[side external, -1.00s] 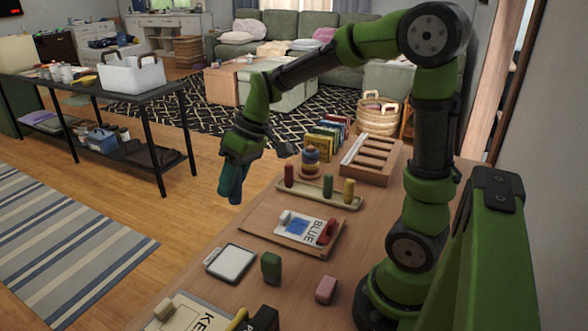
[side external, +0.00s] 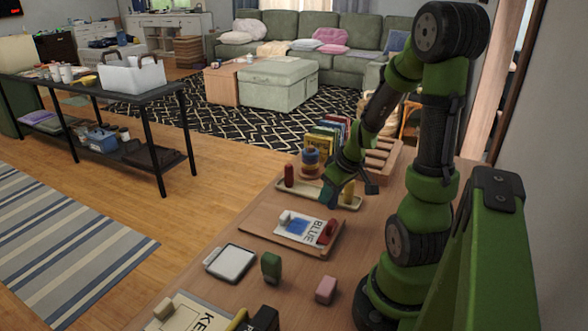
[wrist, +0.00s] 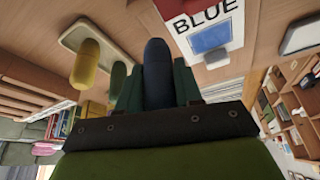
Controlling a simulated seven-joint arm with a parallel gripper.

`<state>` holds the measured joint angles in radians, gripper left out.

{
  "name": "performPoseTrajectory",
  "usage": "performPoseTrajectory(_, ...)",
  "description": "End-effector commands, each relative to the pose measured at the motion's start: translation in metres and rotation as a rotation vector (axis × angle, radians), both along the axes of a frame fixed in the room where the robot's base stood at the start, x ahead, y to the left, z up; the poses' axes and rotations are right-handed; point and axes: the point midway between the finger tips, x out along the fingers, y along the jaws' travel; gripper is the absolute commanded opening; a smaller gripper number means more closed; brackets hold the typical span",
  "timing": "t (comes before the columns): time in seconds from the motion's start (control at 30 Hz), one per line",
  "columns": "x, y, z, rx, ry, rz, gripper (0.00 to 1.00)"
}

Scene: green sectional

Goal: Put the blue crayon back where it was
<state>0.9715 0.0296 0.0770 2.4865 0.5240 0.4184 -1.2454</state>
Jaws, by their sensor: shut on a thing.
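My gripper (side external: 330,192) is shut on the blue crayon (wrist: 157,72), a dark blue rounded peg between the fingers in the wrist view. In the side view it is over or just in front of the long pale tray (side external: 305,194); I cannot tell whether the crayon touches it. The red crayon (side external: 289,176) stands at the tray's left end and the yellow crayon (side external: 349,188) near its right end. My gripper hides the green crayon in the side view. The wrist view shows the yellow crayon (wrist: 87,65), the green crayon (wrist: 117,76) and the tray rim (wrist: 68,40).
A board with a BLUE card (side external: 296,229) and a red block (side external: 328,232) lies in front of the tray. A stacking toy (side external: 310,160), books (side external: 328,135) and a slotted wooden rack (side external: 383,155) stand behind it. A white-topped pad (side external: 230,262) lies nearer the camera.

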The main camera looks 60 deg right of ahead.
Motion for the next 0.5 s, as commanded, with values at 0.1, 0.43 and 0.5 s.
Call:
performPoseTrajectory(0.1, 0.015, -0.013, -0.003, -0.006, 0.001, 0.005, 0.04)
performPoseTrajectory(0.43, 0.080, -0.072, -0.011, -0.005, 0.001, 0.005, 0.04)
performPoseTrajectory(0.5, 0.091, -0.083, -0.012, -0.006, 0.000, 0.004, 0.04)
